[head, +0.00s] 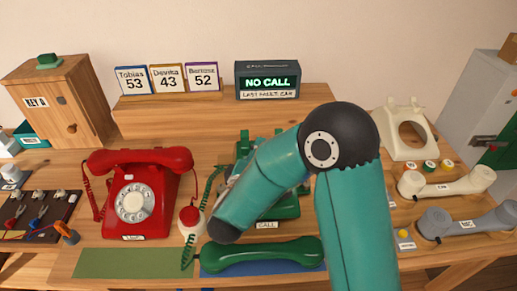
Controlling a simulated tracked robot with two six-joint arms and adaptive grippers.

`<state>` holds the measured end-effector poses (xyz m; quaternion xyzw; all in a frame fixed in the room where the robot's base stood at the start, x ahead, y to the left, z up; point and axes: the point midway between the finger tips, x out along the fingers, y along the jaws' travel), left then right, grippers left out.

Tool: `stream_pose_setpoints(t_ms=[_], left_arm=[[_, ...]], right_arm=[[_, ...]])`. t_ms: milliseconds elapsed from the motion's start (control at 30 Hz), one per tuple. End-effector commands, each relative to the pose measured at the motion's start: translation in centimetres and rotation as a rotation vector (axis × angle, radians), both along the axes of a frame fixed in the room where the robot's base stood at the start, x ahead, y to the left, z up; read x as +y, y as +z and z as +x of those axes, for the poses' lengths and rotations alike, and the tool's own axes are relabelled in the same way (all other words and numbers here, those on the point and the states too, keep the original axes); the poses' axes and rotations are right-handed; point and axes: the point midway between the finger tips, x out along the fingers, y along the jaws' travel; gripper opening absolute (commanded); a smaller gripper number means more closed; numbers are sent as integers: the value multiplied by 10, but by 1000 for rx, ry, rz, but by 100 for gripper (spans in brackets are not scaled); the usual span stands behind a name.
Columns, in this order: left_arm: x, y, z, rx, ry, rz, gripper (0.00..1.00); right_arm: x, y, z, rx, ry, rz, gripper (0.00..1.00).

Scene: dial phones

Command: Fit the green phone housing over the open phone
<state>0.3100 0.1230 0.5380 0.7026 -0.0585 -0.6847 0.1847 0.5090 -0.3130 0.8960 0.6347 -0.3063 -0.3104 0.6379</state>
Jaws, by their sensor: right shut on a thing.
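The green phone housing (287,208) is in the middle of the head view, largely behind my right arm. Its upper part with the cradle prongs shows above the arm, and a CALL label (267,225) is at its front. My right gripper (226,184) shows only as a small grey part at the housing's left side. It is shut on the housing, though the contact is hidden. The open phone cannot be made out, so I cannot tell how the housing sits relative to it. The green handset (265,255) lies in front on a blue mat (215,270). My left gripper is out of view.
A red phone (140,190) stands left, beside a white, red-topped object (190,222) and a green coiled cord. A cream housing (405,130), cream handset (447,181) and grey handset (465,220) are right. A NO CALL display (267,82) stands behind. The green mat (135,263) is clear.

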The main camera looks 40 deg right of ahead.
Motion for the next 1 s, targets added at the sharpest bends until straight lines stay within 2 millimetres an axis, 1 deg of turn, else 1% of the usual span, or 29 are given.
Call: stream_pose_setpoints(t_ms=[33,167,200,433,567,667,767,800,1000], left_arm=[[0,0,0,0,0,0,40],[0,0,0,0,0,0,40],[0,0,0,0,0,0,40],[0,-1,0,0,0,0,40],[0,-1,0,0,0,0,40],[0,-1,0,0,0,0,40],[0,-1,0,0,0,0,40],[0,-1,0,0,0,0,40],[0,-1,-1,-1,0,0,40]], right_arm=[[0,-2,0,6,0,1,21],[0,-3,-1,9,0,2,42],[0,-4,-1,10,0,3,45],[1,-7,-2,19,1,4,45],[7,-8,-6,21,4,5,45],[18,-7,-13,19,6,4,45],[33,-6,-24,16,10,3,45],[40,-6,-28,15,13,3,45],[71,-3,-54,4,11,-1,45]])
